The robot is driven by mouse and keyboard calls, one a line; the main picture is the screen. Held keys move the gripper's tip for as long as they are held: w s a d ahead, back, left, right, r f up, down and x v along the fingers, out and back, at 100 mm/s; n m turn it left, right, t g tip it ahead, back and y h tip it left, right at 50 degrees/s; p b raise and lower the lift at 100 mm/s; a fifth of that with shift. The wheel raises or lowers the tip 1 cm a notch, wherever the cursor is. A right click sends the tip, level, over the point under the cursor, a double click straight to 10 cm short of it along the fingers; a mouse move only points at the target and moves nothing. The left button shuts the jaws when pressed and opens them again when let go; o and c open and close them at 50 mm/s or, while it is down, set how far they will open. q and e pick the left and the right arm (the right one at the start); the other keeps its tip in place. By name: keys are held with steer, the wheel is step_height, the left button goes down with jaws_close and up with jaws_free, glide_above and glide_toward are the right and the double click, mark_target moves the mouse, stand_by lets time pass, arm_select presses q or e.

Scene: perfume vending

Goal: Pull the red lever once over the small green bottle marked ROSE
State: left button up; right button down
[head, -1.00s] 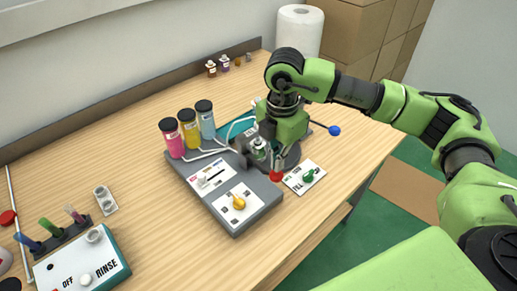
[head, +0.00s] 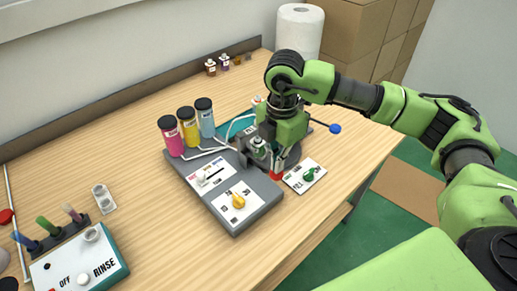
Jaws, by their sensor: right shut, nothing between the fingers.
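The dispenser machine (head: 262,211) is a grey box on the wooden table. The red lever (head: 276,175) shows only as a short red piece at the machine's right edge, beside the bottle. My right gripper (head: 279,167) points down, shut and empty, with its fingertips right at the red piece. I cannot tell if they touch it. My left gripper is out of view.
Pink, yellow and blue bottles (head: 189,126) stand behind the machine with tubes. A white plate with a green knob (head: 309,175) lies to the right. A blue ball handle (head: 335,129) sticks out behind my right gripper. A RINSE box (head: 117,272) is at the lower left.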

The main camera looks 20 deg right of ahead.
mark_target(276, 175)
steer(key=shift+f+b, duration=2.05)
steer(key=shift+f, duration=0.6)
steer(key=shift+r, duration=0.15)
steer(key=shift+r+p, duration=3)
steer(key=shift+r, duration=1.7)
